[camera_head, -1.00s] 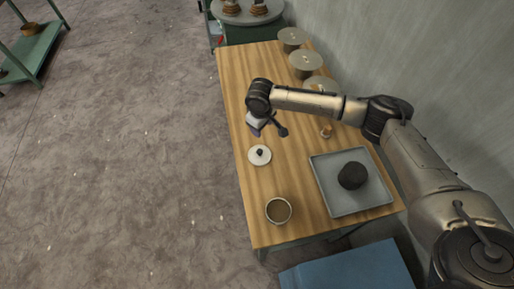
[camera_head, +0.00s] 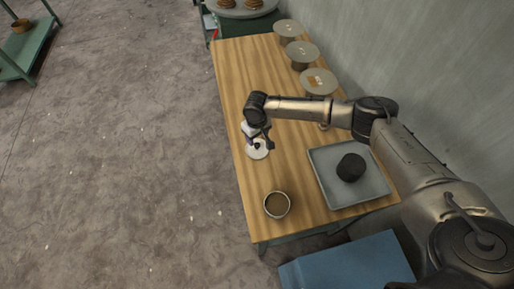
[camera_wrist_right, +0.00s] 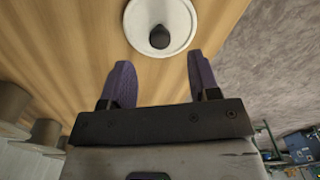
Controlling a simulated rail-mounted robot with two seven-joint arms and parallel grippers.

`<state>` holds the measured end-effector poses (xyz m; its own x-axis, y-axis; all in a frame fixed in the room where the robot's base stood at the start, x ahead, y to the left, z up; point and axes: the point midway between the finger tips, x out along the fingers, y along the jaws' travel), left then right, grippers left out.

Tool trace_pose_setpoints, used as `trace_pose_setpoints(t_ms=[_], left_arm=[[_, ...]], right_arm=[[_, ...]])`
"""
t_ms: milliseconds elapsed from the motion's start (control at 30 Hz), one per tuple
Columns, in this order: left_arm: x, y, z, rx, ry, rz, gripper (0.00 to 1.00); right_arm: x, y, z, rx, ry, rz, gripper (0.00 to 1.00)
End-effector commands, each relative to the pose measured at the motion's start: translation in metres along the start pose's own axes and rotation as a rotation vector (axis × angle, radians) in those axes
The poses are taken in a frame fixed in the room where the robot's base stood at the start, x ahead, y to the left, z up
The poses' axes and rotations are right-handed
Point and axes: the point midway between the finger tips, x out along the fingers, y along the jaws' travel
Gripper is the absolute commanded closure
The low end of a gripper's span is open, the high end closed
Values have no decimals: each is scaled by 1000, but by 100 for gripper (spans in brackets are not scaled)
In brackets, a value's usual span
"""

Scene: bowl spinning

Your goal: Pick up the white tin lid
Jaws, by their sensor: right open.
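The white tin lid (camera_head: 258,152) lies flat on the wooden table near its left edge, with a dark knob at its centre. In the right wrist view the lid (camera_wrist_right: 176,20) shows at the top, just beyond the fingertips, its top edge cut off. My right gripper (camera_head: 262,145) is over the lid and partly covers it in the head view. In the right wrist view the two purple fingers of my right gripper (camera_wrist_right: 160,70) are apart with nothing between them; the knob lies ahead of the gap. My left gripper is not in view.
A brown cup (camera_head: 277,205) stands nearer the table's front. A grey tray (camera_head: 332,192) with a dark lump of clay (camera_head: 351,167) lies to the right. Several round stands, one of them here (camera_head: 318,82), line the wall side. The wooden table (camera_head: 235,75) is clear at the far left.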

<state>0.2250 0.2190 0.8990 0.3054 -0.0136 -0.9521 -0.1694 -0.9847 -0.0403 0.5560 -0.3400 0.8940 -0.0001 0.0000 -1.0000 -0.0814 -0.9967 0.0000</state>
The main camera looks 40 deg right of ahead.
Motion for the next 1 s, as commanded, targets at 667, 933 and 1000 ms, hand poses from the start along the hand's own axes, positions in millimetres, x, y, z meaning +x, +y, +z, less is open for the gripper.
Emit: trace_pose_setpoints(t_ms=[667, 933, 1000], left_arm=[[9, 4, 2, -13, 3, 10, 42], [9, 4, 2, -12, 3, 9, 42], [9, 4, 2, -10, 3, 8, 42]], right_arm=[[52, 0, 2, -1, 0, 0, 44], [52, 0, 3, -1, 0, 0, 59], [52, 0, 3, -1, 0, 0, 65]])
